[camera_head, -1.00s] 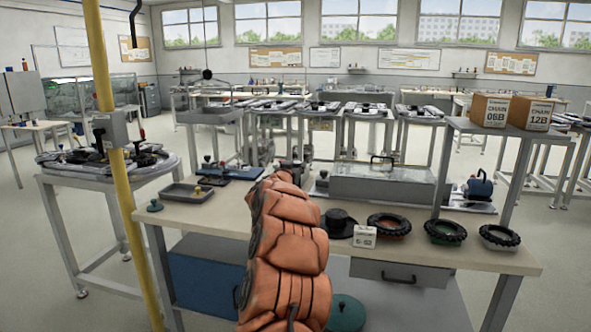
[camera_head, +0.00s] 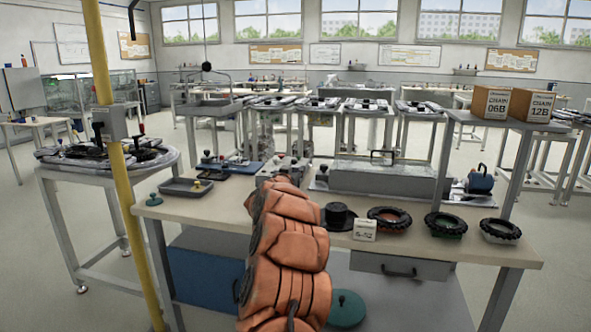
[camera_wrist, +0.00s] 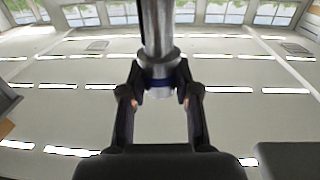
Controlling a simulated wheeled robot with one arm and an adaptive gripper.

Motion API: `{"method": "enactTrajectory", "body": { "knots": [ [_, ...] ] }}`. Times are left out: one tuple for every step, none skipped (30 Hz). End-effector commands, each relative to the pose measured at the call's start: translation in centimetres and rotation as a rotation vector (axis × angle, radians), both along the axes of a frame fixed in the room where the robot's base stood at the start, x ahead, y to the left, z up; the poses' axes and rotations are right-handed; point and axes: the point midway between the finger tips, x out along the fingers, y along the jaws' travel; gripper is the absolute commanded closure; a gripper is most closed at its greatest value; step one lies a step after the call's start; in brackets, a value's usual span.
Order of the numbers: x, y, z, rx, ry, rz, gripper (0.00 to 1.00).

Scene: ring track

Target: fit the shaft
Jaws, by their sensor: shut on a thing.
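In the wrist view, my gripper (camera_wrist: 160,80) is shut on a grey metal shaft (camera_wrist: 157,30). The shaft is a stepped cylinder with a dark blue band at the fingers; its far part runs out of the top of the picture. In the head view, my orange arm reaches over the workbench (camera_head: 225,210) and hides the gripper and the shaft. A grey block with knobs (camera_head: 284,167) shows just beyond the arm's end. I cannot tell how far the shaft is from anything on the bench.
Left of the arm are a grey tray (camera_head: 186,187) and a blue plate (camera_head: 243,167). Right are a black stepped part (camera_head: 339,216), a white label block (camera_head: 365,231) and several toothed rings (camera_head: 445,225). A yellow post (camera_head: 117,190) stands at the bench's left. A long grey box (camera_head: 381,180) lies behind.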

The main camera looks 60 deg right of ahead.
Motion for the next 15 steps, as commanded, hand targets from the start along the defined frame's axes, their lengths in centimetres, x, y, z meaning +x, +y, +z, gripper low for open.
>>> {"method": "enactTrajectory", "body": {
  "knots": [
    [0.0, 0.0, -0.5, -0.001, 0.000, 0.000, 1.00],
    [0.0, 0.0, -0.7, -0.001, -0.001, 0.000, 1.00],
    [0.0, 0.0, -1.0, -0.001, -0.001, 0.000, 1.00],
    [0.0, 0.0, -1.2, -0.001, -0.001, 0.000, 1.00],
    [0.0, 0.0, -1.3, -0.002, -0.002, 0.000, 1.00],
    [0.0, 0.0, -1.5, -0.002, -0.002, 0.000, 1.00],
    [0.0, 0.0, -1.6, -0.002, -0.001, 0.000, 1.00],
    [0.0, 0.0, -1.7, -0.002, -0.001, 0.000, 1.00],
    [0.0, 0.0, -1.8, -0.002, -0.001, 0.000, 1.00],
    [0.0, 0.0, -1.8, -0.003, -0.001, 0.000, 1.00],
    [0.0, 0.0, -1.8, -0.003, -0.001, 0.000, 1.00],
    [0.0, 0.0, -1.8, -0.003, -0.001, 0.000, 1.00],
    [0.0, 0.0, -1.8, -0.003, -0.001, 0.000, 1.00],
    [0.0, 0.0, -1.8, -0.003, -0.001, 0.000, 1.00],
    [0.0, 0.0, -1.8, -0.003, -0.002, 0.000, 1.00]
  ]
}}
